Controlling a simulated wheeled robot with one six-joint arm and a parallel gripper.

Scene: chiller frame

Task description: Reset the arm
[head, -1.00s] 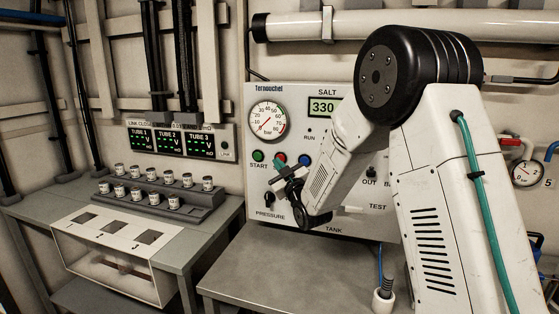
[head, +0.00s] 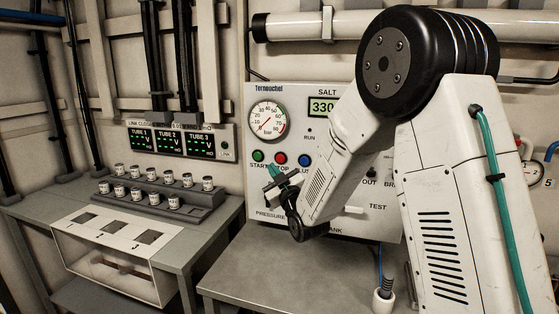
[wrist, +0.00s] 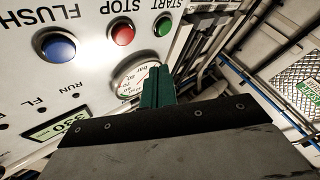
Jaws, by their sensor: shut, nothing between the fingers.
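My gripper (head: 274,171) is in front of the white control panel (head: 311,154), just below the start and stop buttons. In the wrist view its teal fingers (wrist: 157,86) are together and empty, in front of the round pressure gauge (wrist: 136,76). The green start button (wrist: 163,25), red stop button (wrist: 122,34) and blue flush button (wrist: 58,47) show upside down there. I cannot tell how far the fingertips are from the panel. My arm is bent and hides the panel's right part in the head view.
A grey bench (head: 262,266) lies below the panel, mostly clear, with a small cup-like fitting (head: 383,297) at its right. A left table (head: 205,238) bears a stepped rack (head: 205,205) of several small jars and a white box with square openings (head: 112,235).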

